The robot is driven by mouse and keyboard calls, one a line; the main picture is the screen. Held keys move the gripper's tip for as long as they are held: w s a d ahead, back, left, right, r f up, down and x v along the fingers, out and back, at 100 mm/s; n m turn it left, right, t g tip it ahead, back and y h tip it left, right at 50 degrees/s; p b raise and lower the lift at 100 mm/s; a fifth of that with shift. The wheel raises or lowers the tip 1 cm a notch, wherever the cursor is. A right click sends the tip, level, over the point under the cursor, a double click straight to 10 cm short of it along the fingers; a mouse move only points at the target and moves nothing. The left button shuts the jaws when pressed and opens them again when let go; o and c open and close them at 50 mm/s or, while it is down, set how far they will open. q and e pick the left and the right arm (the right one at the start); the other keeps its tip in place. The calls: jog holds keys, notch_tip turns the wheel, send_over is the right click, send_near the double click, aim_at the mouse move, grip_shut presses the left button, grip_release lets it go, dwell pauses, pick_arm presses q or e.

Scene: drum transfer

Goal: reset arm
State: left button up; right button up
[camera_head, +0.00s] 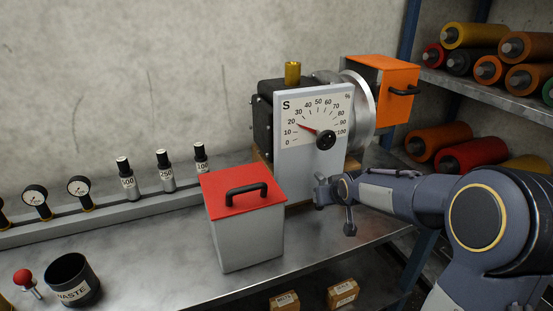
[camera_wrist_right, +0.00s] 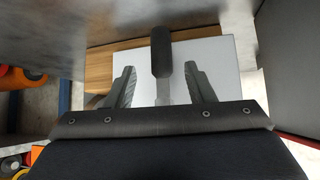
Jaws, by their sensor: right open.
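My right gripper (camera_head: 336,203) is just right of the red-lidded box, in front of the lower part of the dial machine (camera_head: 315,160). In the right wrist view the right gripper (camera_wrist_right: 158,88) has its two fingers apart. A black handle on a grey stem (camera_wrist_right: 161,55) shows between the fingers, with a gap on each side. A pale panel lies behind it. The dial machine has a white face marked S, with its red pointer near 20. My left gripper is not in view.
The grey box with a red lid (camera_head: 243,232) stands close left of my right gripper. An orange box (camera_head: 384,88) is on the machine's right side. Weights, gauges and a waste cup (camera_head: 72,280) are at left. A shelf (camera_head: 490,98) of coloured rollers is at right.

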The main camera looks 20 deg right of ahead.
jog(key=s+a+r+g+y+p, duration=0.1)
jog(key=s+a, duration=0.4)
jog(key=s, duration=0.5)
jog(key=s+a+r+g+y+p, duration=0.1)
jog(key=s+a, duration=0.4)
jog(key=s, duration=0.5)
jog(key=s+a+r+g+y+p, duration=0.1)
jog(key=s+a+r+y+p, duration=0.2)
jog(key=s, duration=0.7)
jog(key=a+r+p, duration=0.1)
jog(key=a, duration=0.1)
jog(key=shift+s+a+r+p, duration=0.15)
jog(key=shift+s+a+p, duration=0.1)
jog(key=shift+a+p, duration=0.1)
